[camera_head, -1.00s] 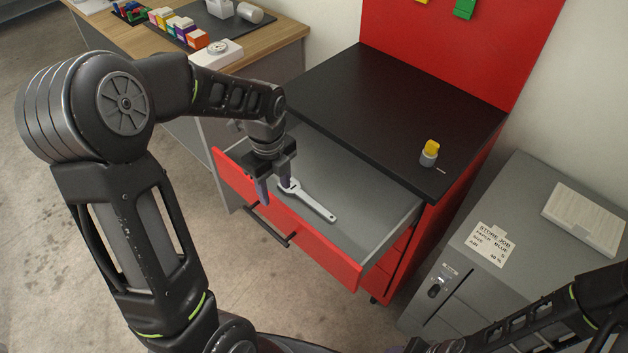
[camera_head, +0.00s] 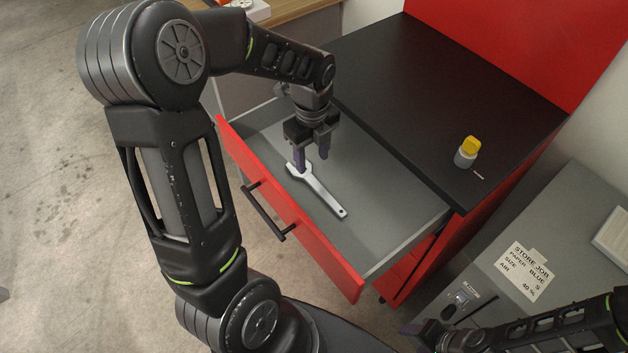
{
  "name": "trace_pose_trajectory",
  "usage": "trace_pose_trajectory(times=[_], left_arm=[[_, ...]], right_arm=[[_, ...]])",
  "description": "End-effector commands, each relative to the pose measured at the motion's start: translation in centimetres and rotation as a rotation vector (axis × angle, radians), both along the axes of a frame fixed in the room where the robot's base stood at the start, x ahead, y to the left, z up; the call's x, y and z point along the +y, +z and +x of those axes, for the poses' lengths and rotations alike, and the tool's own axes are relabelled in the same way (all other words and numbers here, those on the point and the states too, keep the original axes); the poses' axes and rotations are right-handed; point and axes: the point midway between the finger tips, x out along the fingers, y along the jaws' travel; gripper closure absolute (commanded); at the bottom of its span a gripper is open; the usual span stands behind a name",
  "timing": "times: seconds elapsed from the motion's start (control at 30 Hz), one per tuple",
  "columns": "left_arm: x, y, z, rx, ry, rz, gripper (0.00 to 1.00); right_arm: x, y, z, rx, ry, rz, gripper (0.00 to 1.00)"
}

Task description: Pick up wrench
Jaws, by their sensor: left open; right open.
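A silver-grey wrench (camera_head: 322,194) lies flat in the open grey drawer (camera_head: 385,215) of a red cabinet. Its open-jaw head is at the upper left, and the handle with a small hole points to the lower right. My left gripper (camera_head: 311,162) is above the drawer at the wrench's head end, fingers pointing down and apart. One finger overlaps the wrench head in the view; I cannot tell whether it touches. Nothing is seen held. My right gripper (camera_head: 420,335) is low at the bottom edge, away from the drawer, partly seen.
The drawer's red front (camera_head: 290,215) has a black handle (camera_head: 265,210). The cabinet's black top (camera_head: 450,90) bears a small yellow-capped grey container (camera_head: 466,152). A grey unit with a paper label (camera_head: 526,267) stands at the right. A wooden table edge (camera_head: 300,10) is at the back.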

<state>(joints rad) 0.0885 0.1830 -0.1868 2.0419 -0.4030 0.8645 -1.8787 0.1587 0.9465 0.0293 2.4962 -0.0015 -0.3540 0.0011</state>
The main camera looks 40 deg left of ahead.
Motion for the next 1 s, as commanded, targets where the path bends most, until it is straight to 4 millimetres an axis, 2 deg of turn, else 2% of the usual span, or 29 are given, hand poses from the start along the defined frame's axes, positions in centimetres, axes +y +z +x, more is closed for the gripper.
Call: trace_pose_trajectory(times=[0.3,0.67,1.0], left_arm=[[0.0,-2.5,-0.1,0.002,0.001,0.0,0.51],[0.0,-2.9,0.0,0.002,0.0,0.0,0.51],[0.0,-7.2,-0.1,0.003,0.0,0.0,0.51]], right_arm=[[0.0,0.1,0.0,0.0,0.0,-0.001,0.46],[0.0,0.2,0.0,0.001,-0.001,-0.001,0.46],[-0.1,1.0,-0.1,0.003,-0.001,-0.004,0.46]])
